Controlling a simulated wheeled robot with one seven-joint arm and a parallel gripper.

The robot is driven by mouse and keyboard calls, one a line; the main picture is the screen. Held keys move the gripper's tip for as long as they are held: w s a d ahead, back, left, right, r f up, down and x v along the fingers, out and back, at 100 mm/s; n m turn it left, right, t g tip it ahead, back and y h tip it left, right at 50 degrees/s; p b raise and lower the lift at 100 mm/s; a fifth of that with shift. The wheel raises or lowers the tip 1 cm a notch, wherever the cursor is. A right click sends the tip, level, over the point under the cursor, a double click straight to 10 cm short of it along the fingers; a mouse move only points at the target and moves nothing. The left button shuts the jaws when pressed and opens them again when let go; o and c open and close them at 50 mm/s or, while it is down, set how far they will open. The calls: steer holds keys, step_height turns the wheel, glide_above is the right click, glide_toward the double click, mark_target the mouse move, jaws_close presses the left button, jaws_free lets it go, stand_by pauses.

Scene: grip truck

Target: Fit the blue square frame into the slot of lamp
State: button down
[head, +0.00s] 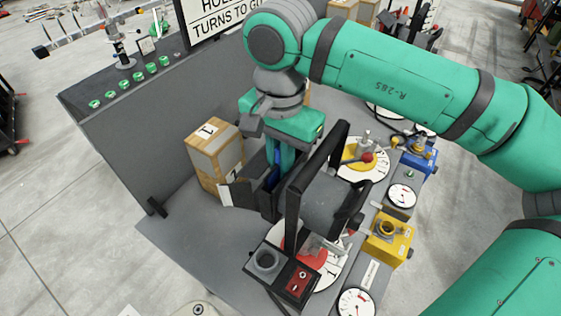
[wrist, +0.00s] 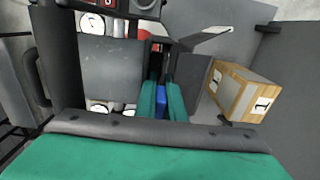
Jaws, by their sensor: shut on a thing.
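My gripper (head: 274,180) points down at the front of the dark grey lamp (head: 330,197) in the head view. It is shut on the blue square frame (head: 276,173), of which only a narrow blue strip shows between the teal fingers. In the wrist view the blue frame (wrist: 160,103) also sits between the fingers, above or at a dark narrow opening (wrist: 157,62) beside the lamp's grey housing (wrist: 110,68). The frame's lower edge is hidden, so I cannot tell whether it is inside the slot. The lamp's flaps (head: 240,191) stand open on the left.
A black upright bracket (head: 293,208) rises in front. Dials, a yellow box (head: 388,237) and a blue box (head: 419,157) line the right side. A grey panel (head: 150,140) stands behind; the left table corner is clear.

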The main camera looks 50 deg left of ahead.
steer(key=shift+f, duration=0.15)
steer(key=c, duration=1.8)
jaws_free()
steer(key=shift+f, duration=0.15)
steer(key=shift+o, duration=0.2)
step_height(320, 180, up, 11)
steer(key=shift+r, duration=0.15)
